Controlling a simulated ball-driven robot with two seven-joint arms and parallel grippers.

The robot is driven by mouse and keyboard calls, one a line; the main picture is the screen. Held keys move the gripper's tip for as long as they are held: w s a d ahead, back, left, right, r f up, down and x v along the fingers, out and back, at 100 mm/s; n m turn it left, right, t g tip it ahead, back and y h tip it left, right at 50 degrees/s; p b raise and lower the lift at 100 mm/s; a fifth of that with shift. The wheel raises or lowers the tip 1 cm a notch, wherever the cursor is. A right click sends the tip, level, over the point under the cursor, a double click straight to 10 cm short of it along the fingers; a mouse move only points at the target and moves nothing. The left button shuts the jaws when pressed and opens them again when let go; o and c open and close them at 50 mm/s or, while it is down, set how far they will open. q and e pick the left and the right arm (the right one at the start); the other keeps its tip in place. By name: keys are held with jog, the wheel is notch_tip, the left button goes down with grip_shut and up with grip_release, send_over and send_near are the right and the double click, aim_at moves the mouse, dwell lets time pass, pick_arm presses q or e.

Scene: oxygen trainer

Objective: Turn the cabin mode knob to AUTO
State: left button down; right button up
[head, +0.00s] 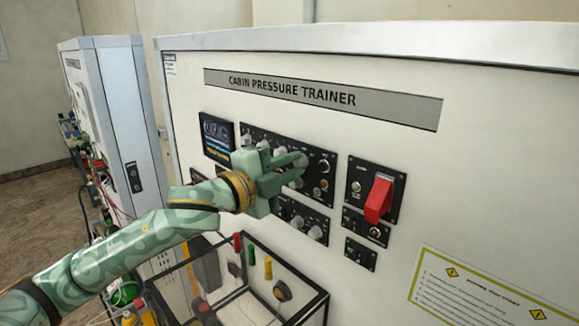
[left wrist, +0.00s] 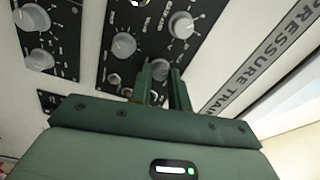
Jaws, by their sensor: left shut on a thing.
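The upper black control panel (head: 313,153) is on the white trainer front and carries several grey knobs. My left gripper (head: 301,168) reaches the panel from the left, its fingers covering part of it. In the left wrist view the fingers (left wrist: 161,88) are shut on a grey knob (left wrist: 160,68), seen between the two tips. The knob's label is too small to read, so I cannot tell its name or its pointer setting. Another grey knob (left wrist: 181,25) sits just above it in the left wrist view. My right gripper is not in view.
A red switch guard (head: 378,198) sticks out to the right of the panel. A small display (head: 217,136) is at its left. Below are a lower knob panel (head: 303,221) and a dark-framed clear bin (head: 318,294) with tools. A notice (head: 480,290) is at lower right.

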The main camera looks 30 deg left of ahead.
pick_arm(q)
jog(key=shift+n, duration=0.6)
jog(key=c, duration=1.3)
grip_release()
jog(key=shift+a, duration=0.1)
jog(key=shift+b+v, duration=8.15)
jog(key=shift+b, duration=3.45)
